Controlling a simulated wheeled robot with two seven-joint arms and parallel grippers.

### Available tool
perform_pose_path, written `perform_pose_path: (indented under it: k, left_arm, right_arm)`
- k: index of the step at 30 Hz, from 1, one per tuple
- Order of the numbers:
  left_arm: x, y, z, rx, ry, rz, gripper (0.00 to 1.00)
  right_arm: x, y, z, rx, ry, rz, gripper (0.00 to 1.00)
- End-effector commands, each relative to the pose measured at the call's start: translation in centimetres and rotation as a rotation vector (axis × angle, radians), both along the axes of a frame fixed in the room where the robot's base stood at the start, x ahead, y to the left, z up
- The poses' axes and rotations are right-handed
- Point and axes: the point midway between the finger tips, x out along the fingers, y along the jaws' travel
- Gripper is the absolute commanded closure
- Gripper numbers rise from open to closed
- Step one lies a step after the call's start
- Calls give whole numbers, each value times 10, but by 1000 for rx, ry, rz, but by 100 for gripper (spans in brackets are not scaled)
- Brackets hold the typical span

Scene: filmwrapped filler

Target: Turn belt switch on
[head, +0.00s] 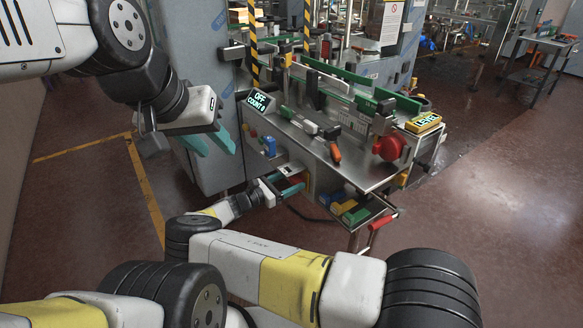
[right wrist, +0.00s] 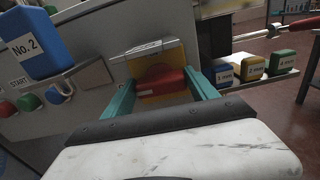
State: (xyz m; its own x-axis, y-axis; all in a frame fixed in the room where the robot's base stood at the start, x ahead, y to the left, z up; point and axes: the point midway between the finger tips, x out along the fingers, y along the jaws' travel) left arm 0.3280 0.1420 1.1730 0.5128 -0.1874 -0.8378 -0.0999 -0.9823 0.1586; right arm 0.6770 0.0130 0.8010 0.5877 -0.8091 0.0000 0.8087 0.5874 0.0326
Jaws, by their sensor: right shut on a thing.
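The belt switch is a red rotary handle (right wrist: 168,82) on a yellow plate (right wrist: 160,70), set on the front panel of the grey machine. In the head view the red handle (head: 292,181) is small and partly hidden by my gripper. My right gripper (head: 285,186) is at the panel, its teal fingers on both sides of the handle and shut on it; the fingers also show in the right wrist view (right wrist: 160,92). A small display (head: 261,103) on the machine reads OFF, COUNT 0. My left gripper (head: 210,144) is open and empty, left of the machine.
A red round knob (head: 390,148) is at the table's right end. Floor at right is open.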

Motion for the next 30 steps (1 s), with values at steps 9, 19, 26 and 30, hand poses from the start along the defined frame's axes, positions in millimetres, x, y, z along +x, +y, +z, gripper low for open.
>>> perform_pose_path:
  k: [9, 19, 26, 30]
  left_arm:
    - [0, 0, 0, 0, 0, 0, 64]
    - [0, 0, 0, 0, 0, 0, 64]
    - [0, 0, 0, 0, 0, 0, 64]
    - [0, 0, 0, 0, 0, 0, 64]
  right_arm:
    - [-1, 0, 0, 113, -152, 1, 73]
    - [-2, -1, 0, 252, -345, 1, 73]
    - [-2, -1, 0, 316, -434, 1, 73]
    - [-2, -1, 0, 336, -463, 1, 73]
